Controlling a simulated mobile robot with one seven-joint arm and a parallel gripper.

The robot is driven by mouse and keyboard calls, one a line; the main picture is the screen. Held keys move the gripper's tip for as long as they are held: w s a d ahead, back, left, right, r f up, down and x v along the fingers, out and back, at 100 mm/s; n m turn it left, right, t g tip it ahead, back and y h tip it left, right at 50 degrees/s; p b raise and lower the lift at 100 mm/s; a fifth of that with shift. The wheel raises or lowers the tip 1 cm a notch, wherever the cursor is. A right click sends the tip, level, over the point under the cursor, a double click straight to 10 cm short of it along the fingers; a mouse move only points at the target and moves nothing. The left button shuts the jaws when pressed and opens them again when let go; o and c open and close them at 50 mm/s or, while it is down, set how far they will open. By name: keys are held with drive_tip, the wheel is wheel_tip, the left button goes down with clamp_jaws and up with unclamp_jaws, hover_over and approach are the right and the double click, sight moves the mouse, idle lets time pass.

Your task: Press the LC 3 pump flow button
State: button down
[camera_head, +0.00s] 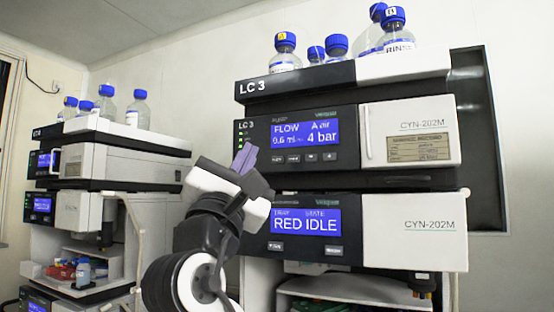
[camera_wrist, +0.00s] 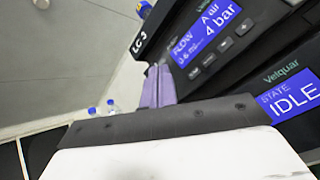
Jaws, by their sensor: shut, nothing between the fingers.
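The LC 3 stack (camera_head: 300,85) stands at the right in the head view. Its pump module has a blue display (camera_head: 305,133) reading FLOW, 0.6 mL and 4 bar. A row of small dark buttons (camera_head: 294,158) sits under that display; the labels are too small to read. In the wrist view the pump display (camera_wrist: 207,32) and its buttons (camera_wrist: 225,46) show tilted at the upper right. My gripper (camera_head: 244,157) is shut and empty, with purple fingertips (camera_wrist: 158,84) just left of the pump panel. I cannot tell whether the tips touch it.
Blue-capped bottles (camera_head: 285,50) stand on top of the stack. A second stack (camera_head: 110,165) stands at the left with its own bottles (camera_head: 138,108). A gap lies between the stacks.

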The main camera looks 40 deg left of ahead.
sight(268, 163)
drive_tip(key=shift+w+a+p, duration=0.2)
drive_tip(key=shift+w+a, duration=0.1)
drive_tip(key=shift+w, duration=0.85)
drive_tip(key=shift+w+a+p, duration=0.15)
drive_tip(key=shift+w+a, duration=0.1)
drive_tip(key=shift+w, duration=0.9)
drive_tip(key=shift+w+a+p, duration=0.2)
drive_tip(key=shift+w+a, duration=0.1)
drive_tip(key=shift+w, duration=0.85)
drive_tip(key=shift+w, duration=0.15)
drive_tip(key=shift+w+a, duration=0.1)
drive_tip(key=shift+w, duration=0.15)
drive_tip(key=shift+w+a+p, duration=0.1)
drive_tip(key=shift+w+p, duration=0.25)
drive_tip(key=shift+w, duration=0.05)
drive_tip(key=shift+s, duration=0.15)
drive_tip(key=shift+s+d, duration=0.25)
drive_tip(key=shift+s, duration=0.4)
drive_tip(key=shift+s+d+b, duration=0.15)
drive_tip(key=shift+s+d, duration=0.05)
drive_tip(key=shift+s, duration=0.6)
drive_tip(key=shift+s+d+b, duration=0.15)
drive_tip(key=shift+s, duration=0.7)
drive_tip(key=shift+s+d+b, duration=0.15)
drive_tip(key=shift+s+d, duration=0.05)
drive_tip(key=shift+s, duration=0.6)
